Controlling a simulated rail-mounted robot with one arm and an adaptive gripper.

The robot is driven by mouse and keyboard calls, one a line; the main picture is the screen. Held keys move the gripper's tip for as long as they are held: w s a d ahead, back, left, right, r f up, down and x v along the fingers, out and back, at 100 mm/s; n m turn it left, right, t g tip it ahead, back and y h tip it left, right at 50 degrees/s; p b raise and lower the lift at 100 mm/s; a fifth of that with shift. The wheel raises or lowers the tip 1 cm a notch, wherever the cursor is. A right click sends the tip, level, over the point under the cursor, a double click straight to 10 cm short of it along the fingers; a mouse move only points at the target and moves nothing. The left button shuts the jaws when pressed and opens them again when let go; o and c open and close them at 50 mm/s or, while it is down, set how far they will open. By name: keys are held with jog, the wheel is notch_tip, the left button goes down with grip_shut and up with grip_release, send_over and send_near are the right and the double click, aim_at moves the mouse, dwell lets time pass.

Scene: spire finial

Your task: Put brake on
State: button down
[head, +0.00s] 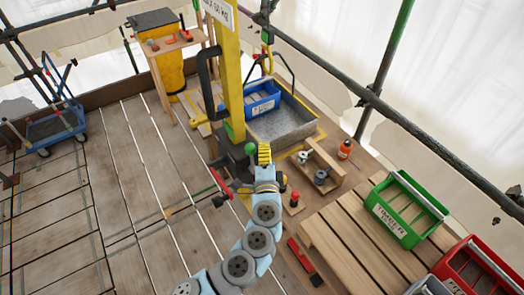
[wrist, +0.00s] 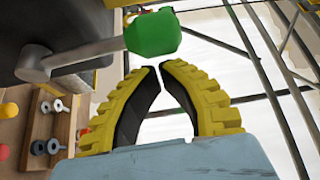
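A green knob (wrist: 154,33) on a grey lever (wrist: 85,58) shows large in the wrist view, just beyond my fingertips. In the head view a green knob (head: 250,149) is beside my gripper (head: 264,148), at the foot of the yellow hoist post (head: 229,75). My gripper (wrist: 159,67) has yellow ribbed fingers with black pads. Its tips nearly meet, with a narrow gap and nothing between them. The tips appear apart from the knob. I cannot tell which part is the brake; no label for it is readable.
A red-handled crank (head: 220,183) lies left of my gripper. A grey tray (head: 284,120) with a blue bin (head: 262,100) is behind. A wooden rack (head: 320,165), an orange bottle (head: 345,149) and a green crate (head: 407,210) are right. The plank floor at left is mostly clear.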

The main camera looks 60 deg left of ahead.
jog(key=s+d+b, duration=0.1)
jog(key=d+b, duration=0.1)
jog(key=d, duration=0.7)
jog(key=shift+s+d, duration=0.15)
jog(key=shift+s, duration=0.25)
dwell(0.5)
